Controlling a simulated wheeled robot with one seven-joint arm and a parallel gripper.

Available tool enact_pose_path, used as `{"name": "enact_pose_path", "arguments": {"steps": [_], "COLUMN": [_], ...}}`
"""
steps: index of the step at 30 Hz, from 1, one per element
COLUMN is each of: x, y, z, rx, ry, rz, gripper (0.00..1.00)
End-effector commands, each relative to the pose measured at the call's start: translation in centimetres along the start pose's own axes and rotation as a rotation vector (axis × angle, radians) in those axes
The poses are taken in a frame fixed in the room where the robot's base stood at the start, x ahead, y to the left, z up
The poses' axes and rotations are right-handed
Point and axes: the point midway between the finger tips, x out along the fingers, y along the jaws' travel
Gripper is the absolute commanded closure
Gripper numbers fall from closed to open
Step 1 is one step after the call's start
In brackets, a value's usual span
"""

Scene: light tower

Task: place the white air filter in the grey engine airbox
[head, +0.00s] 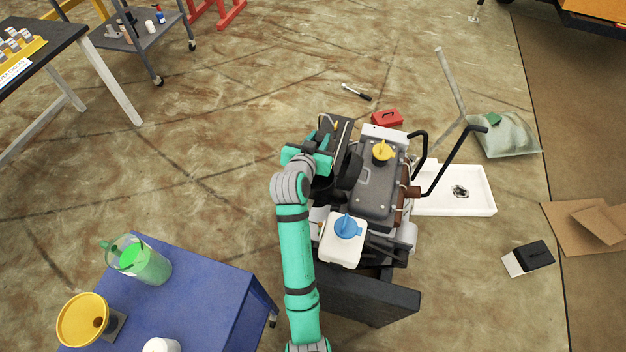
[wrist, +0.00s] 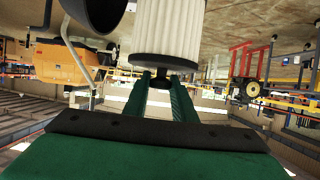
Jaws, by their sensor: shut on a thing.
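The white pleated air filter (wrist: 169,30) with a black end cap shows at the top of the wrist view. My gripper (wrist: 160,82) is shut on it at the black cap. In the head view my gripper (head: 308,158) is over the left side of the engine (head: 378,188), and the filter is hidden there. A dark round opening (head: 321,188) lies close beside my gripper on the engine's left side; I cannot tell for sure that it is the airbox. A dark rounded part also shows at the upper left of the wrist view, cut off by the frame.
A white tank with a blue cap (head: 343,240) stands at the engine's front, near my arm. A blue table (head: 215,290) with a green jug (head: 140,262) is at the lower left. A white tray (head: 470,192) lies right of the engine. The floor left of the engine is clear.

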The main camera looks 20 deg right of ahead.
Motion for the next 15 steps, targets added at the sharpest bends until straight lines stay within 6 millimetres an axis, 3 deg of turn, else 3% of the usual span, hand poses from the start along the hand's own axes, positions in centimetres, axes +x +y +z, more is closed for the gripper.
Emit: {"name": "enact_pose_path", "arguments": {"steps": [5,15], "x": [0.8,3.7], "y": [0.1,-0.1], "z": [2.4,9.5], "rx": [-0.002,-0.003], "ry": [-0.002,-0.003], "rz": [-0.001,-0.003], "gripper": [1.0,1.0]}}
